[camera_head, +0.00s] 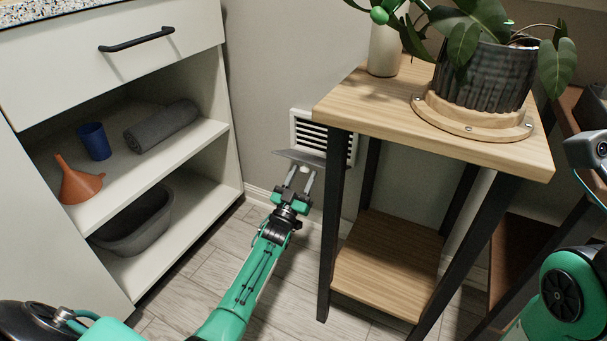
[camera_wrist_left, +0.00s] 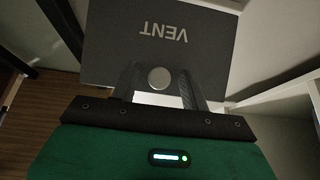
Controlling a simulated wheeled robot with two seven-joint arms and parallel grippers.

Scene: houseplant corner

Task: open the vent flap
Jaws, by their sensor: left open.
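The vent flap (camera_head: 300,157) is a dark grey plate standing out from the white louvred vent (camera_head: 323,137) low on the wall, and slats show above it. In the left wrist view the flap (camera_wrist_left: 205,50) fills the top and bears the word VENT upside down. A round pale knob (camera_wrist_left: 159,78) sits near its edge. My left gripper (camera_head: 302,180) is just below the flap, its fingers pointing up at it. In the left wrist view the open fingers (camera_wrist_left: 160,88) lie on either side of the knob; I cannot tell whether they touch it. My right gripper is out of view.
A wooden plant stand (camera_head: 385,120) with dark legs stands close to the right of the vent, bearing a potted plant (camera_head: 485,75). A white cabinet (camera_head: 205,150) with open shelves stands at the left. Bare floor (camera_head: 215,280) lies between them.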

